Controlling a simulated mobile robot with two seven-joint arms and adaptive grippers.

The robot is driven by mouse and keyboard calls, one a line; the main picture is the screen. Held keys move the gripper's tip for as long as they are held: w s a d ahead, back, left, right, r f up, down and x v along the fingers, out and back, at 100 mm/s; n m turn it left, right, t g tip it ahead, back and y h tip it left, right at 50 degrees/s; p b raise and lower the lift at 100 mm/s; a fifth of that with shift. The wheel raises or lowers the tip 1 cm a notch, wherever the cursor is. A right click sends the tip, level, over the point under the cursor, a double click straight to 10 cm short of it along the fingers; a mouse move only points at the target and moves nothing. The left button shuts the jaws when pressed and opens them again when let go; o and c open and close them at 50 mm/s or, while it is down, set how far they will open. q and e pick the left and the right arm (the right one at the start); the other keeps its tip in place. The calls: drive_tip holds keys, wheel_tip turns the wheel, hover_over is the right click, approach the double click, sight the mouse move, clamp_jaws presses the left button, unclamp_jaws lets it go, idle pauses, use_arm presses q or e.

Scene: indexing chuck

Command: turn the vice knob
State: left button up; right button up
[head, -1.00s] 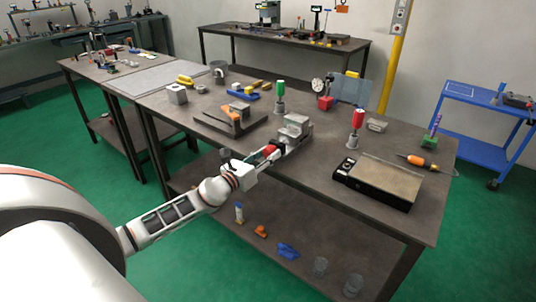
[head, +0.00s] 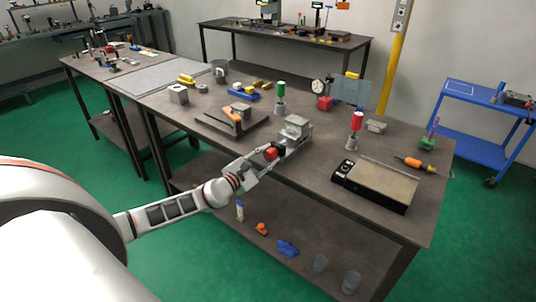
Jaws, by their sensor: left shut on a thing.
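A grey metal vice (head: 297,131) stands near the front edge of the workbench in the head view. Its red knob (head: 270,153) faces the front left, toward my arm. My left gripper (head: 264,157) is at the vice's front end, with its fingers shut on the red knob. The fingers cover part of the knob, so its exact angle is hard to tell. My right gripper does not show.
The workbench (head: 300,178) also holds a black-framed plate device (head: 376,185) at the right, a dark block with an orange piece (head: 232,115), a red-topped tool (head: 356,122) and a green-topped tool (head: 280,92). Green floor is free at the front left.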

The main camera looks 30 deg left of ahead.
use_arm(q)
drive_tip(key=m, duration=0.6)
drive_tip(key=shift+r, duration=0.1)
drive_tip(key=m, duration=0.6)
drive_tip(key=shift+y, duration=0.4)
drive_tip(key=shift+m, duration=0.3)
drive_tip(key=o, duration=1.1)
drive_tip(key=s, duration=0.8)
drive_tip(key=shift+a+r, duration=0.25)
drive_tip(key=shift+a, duration=0.05)
